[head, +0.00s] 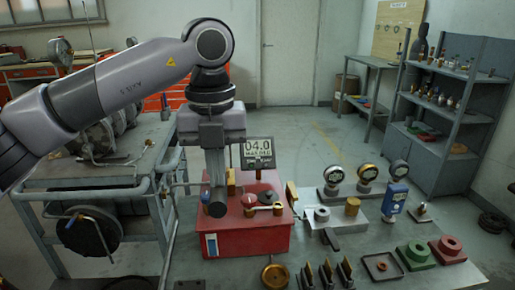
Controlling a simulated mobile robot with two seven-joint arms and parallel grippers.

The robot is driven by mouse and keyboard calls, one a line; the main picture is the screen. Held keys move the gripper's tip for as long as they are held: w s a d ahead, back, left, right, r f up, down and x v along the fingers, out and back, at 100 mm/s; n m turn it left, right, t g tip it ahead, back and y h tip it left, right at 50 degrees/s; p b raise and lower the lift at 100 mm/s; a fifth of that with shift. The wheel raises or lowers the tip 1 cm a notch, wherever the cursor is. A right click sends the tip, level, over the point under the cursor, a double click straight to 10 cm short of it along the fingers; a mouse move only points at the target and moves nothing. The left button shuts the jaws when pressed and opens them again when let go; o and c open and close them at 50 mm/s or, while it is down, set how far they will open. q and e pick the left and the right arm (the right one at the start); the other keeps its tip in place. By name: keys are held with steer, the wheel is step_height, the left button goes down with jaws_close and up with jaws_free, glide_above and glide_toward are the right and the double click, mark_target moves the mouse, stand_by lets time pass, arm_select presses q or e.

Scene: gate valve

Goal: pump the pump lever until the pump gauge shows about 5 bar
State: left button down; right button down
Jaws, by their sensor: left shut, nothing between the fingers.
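The red pump box (248,238) stands on the grey bench at the centre of the head view. The pump gauge (258,151) is a dark digital display behind it, reading 04.0 with a smaller line below. A grey bar with a dark round end, apparently the pump lever (216,208), shows over the left part of the box. My left gripper (213,165) is shut and empty, pointing down at this bar. Its fingertips are hard to make out, so I cannot tell whether they touch the bar. My right gripper is out of view.
A blue device (393,200), green block (415,254) and red block (448,248) sit farther right. A brass wheel (274,275) lies in front. A grey trolley (95,200) stands at left.

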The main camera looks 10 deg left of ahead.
mark_target(219, 191)
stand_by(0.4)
